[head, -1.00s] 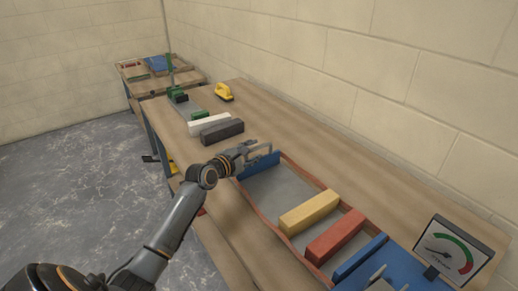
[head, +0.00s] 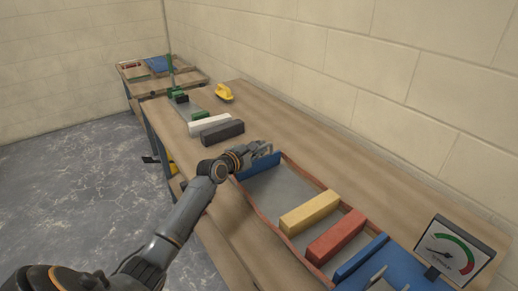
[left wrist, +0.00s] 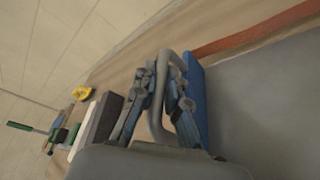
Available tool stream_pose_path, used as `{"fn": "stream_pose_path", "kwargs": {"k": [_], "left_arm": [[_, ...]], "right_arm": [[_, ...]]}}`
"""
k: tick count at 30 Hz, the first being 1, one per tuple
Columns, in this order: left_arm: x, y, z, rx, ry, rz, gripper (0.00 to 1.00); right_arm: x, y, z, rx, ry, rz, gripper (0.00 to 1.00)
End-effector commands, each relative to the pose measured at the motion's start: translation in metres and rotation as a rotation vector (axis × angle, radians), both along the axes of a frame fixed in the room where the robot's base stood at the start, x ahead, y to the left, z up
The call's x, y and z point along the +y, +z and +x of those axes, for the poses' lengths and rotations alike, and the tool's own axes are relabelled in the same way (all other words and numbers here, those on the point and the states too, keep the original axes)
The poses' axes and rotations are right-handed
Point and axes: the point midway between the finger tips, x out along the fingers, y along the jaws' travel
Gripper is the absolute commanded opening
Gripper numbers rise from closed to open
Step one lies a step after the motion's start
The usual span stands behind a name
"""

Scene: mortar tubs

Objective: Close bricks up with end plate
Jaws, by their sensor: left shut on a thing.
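The end plate (head: 258,166) is blue and stands upright across the far end of the tray (head: 325,185). It has a grey loop handle, seen in the left wrist view (left wrist: 157,95). My left gripper (head: 262,150) is shut on this handle; its fingers lie on both sides of the loop in the left wrist view (left wrist: 160,100). A yellow brick (head: 310,212) and a red brick (head: 336,236) lie across the tray near its other end, with a bare grey floor between plate and yellow brick. My right gripper is not in view.
A blue bar (head: 360,256) and a dial gauge (head: 453,247) stand at the near end. A white brick (head: 209,124) and a dark brick (head: 222,132) lie beyond the plate. A yellow tool (head: 224,92) lies farther back. The wall runs along the right.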

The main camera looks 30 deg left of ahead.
Motion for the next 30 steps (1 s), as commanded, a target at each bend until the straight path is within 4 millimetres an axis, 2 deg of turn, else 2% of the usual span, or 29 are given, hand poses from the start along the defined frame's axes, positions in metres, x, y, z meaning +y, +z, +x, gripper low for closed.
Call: {"fn": "stream_pose_path", "kwargs": {"k": [5, 11, 14, 21, 30], "left_arm": [[-0.002, 0.001, -0.001, 0.001, 0.0, -0.001, 0.0], [-0.018, 0.005, -0.007, 0.002, -0.002, -0.005, 0.0], [-0.034, 0.007, -0.014, 0.005, -0.003, -0.007, 0.0], [-0.084, 0.007, -0.035, 0.007, -0.004, -0.009, 0.0], [-0.15, 0.005, -0.062, 0.006, -0.004, -0.009, 0.0]], "right_arm": [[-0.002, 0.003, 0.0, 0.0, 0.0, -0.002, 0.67], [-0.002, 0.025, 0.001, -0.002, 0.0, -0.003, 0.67], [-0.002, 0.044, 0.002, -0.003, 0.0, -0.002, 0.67], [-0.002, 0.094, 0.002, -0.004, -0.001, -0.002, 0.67], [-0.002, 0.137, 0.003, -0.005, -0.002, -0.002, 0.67]]}}
